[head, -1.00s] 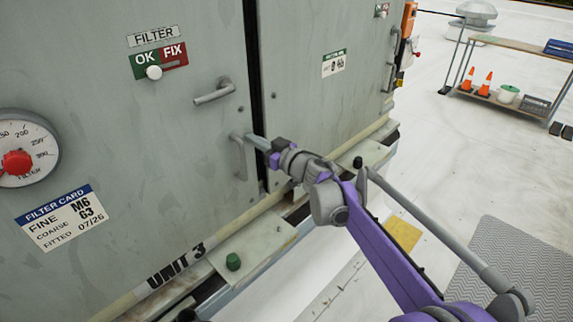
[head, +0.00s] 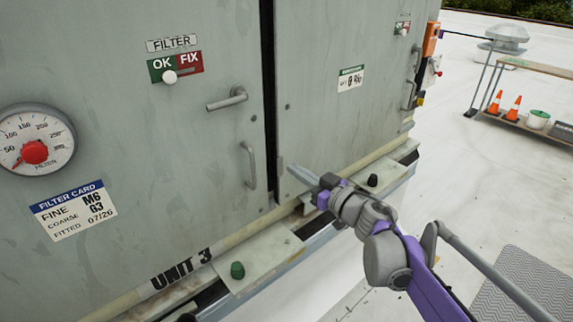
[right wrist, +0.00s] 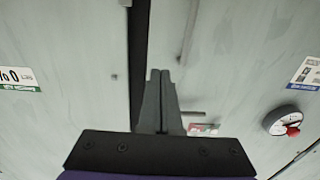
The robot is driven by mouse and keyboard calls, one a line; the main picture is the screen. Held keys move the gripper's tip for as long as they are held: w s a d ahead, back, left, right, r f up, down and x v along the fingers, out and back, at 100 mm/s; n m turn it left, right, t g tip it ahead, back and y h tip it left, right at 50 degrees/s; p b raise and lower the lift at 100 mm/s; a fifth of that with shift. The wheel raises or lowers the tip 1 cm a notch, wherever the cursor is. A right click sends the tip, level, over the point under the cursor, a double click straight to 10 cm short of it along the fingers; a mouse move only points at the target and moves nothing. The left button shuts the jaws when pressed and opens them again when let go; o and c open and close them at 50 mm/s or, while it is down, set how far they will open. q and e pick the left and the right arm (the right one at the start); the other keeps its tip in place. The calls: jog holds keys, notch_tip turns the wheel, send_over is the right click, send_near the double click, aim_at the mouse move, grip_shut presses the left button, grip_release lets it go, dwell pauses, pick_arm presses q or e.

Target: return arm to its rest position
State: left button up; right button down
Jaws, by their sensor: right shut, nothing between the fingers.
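My right gripper (head: 292,168) is shut and empty, held in front of the grey cooler cabinet (head: 130,120) beside the dark gap between its two door panels. My purple and grey right arm comes in from the lower right. The gripper's closed fingers also show in the right wrist view (right wrist: 160,75), pointing at the cabinet with the dark gap on their left. A vertical grab handle (head: 249,166) is left of the fingertips, apart from them in the picture. My left gripper is not in view.
The left panel bears a lever handle (head: 228,98), a filter slider (head: 169,77) and a round gauge (head: 34,148). A ledge with a green knob (head: 237,270) runs along the cabinet's foot. A cart with orange cones (head: 513,108) stands far right.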

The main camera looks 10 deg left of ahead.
jog(key=s+d+m+t+h+p, duration=0.25)
jog(key=d+m+h, duration=0.35)
jog(key=d, duration=0.5)
jog(key=s+d+m+t+h+p, duration=0.1)
jog(key=s+d+m+t+h, duration=0.2)
jog(key=d+h, duration=0.55)
jog(key=s+d+f+g+p, duration=0.1)
jog(key=s+f+g, duration=0.2)
jog(key=s+f, duration=0.3)
jog(key=s+d+f+m+g, duration=0.1)
jog(key=s+f+g, duration=0.3)
jog(key=s, duration=0.8)
jog(key=s+d+f+g+p, duration=0.1)
jog(key=s+d+f+g, duration=0.2)
jog(key=s+f, duration=0.5)
jog(key=shift+s+d+g+p, duration=0.3)
jog(key=shift+s+g, duration=0.25)
jog(key=shift+g, duration=0.2)
jog(key=shift+y, duration=0.25)
